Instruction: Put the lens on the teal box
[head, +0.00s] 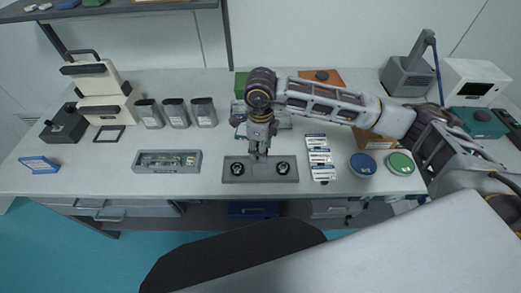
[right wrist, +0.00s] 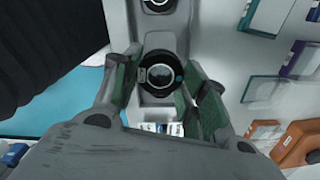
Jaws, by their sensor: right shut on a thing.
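My right gripper (head: 258,153) points down over the middle of a grey holder (head: 261,179). Its fingers are shut on a round black-rimmed lens (right wrist: 160,75), seen between the green finger pads in the right wrist view. I cannot tell whether this lens still touches the holder. Two other dark round lenses sit in the holder, one left (head: 237,168) and one right (head: 283,168) of the gripper. The teal box (head: 476,123) stands at the far right of the table, beyond my right arm. My left gripper is not in view.
White labelled cards (head: 319,157) lie just right of the holder. A blue disc (head: 363,164) and a green disc (head: 400,163) lie farther right. An orange box (head: 322,77) stands behind my arm.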

